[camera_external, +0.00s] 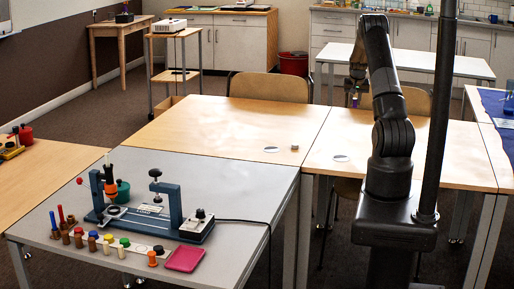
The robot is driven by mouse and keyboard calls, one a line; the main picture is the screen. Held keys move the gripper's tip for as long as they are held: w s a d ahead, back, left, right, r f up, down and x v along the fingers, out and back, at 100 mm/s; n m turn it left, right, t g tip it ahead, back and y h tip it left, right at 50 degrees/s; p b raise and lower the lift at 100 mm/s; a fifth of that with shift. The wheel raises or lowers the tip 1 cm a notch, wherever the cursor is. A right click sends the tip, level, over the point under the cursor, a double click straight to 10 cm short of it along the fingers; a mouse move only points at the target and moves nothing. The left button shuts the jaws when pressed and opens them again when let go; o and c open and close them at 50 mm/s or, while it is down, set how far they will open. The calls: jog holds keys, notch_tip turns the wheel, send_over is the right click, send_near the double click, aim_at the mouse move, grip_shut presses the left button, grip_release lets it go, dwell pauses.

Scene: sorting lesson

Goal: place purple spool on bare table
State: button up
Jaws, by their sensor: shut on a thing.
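My gripper (355,98) is small and partly dark against the background, left of my arm and above the right wooden table (395,150). It is shut on a small purple thing, by its colour the purple spool (355,103), held in the air clear of the tabletop. The spool's shape is too small to make out. The wooden table has a white disc (340,158) near its left front edge, with wide bare wood around it.
The grey table (230,185) in front holds a blue fixture (150,215), several coloured pegs and a pink tray (185,258). Chairs (268,87) stand behind.

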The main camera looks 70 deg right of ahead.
jog(key=w+f, duration=0.3)
jog(key=w, duration=0.1)
jog(key=w+f, duration=0.2)
jog(key=w, duration=0.1)
jog(key=w+d+f, duration=0.1)
jog(key=w+f, duration=0.2)
jog(key=w, duration=0.1)
jog(key=shift+w+f, duration=0.3)
jog(key=shift+f, duration=2)
jog(key=shift+f, duration=0.15)
jog(key=o, duration=0.9)
jog(key=v, duration=1.2)
